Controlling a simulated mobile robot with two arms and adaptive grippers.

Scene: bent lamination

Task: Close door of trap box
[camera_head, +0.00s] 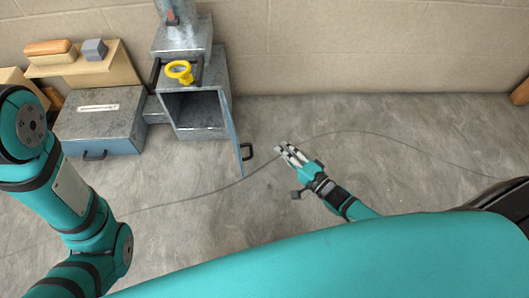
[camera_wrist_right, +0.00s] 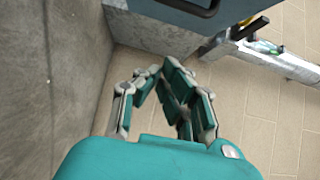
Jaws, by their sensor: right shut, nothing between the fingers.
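The trap box (camera_head: 221,75) is a grey metal box on the floor against the wall, with its front open and its inside dark. Its blue-grey door (camera_head: 231,132) stands swung open on the right side, with a black handle (camera_head: 247,152) on its outer face. My right gripper (camera_head: 282,149) is shut and empty, a little to the right of the handle and apart from it. In the right wrist view my right gripper (camera_wrist_right: 160,75) points toward the door (camera_wrist_right: 185,12), part of whose dark handle shows at the top edge. The left arm shows at the left, its gripper out of view.
A low metal box (camera_head: 100,122) with a drawer-like front joins the trap box on the left. A wooden shelf (camera_head: 115,68) holds a loaf-like block and a grey block. A yellow ring-shaped handle (camera_head: 179,71) sits on top. A thin cable crosses the floor. Floor to the right is clear.

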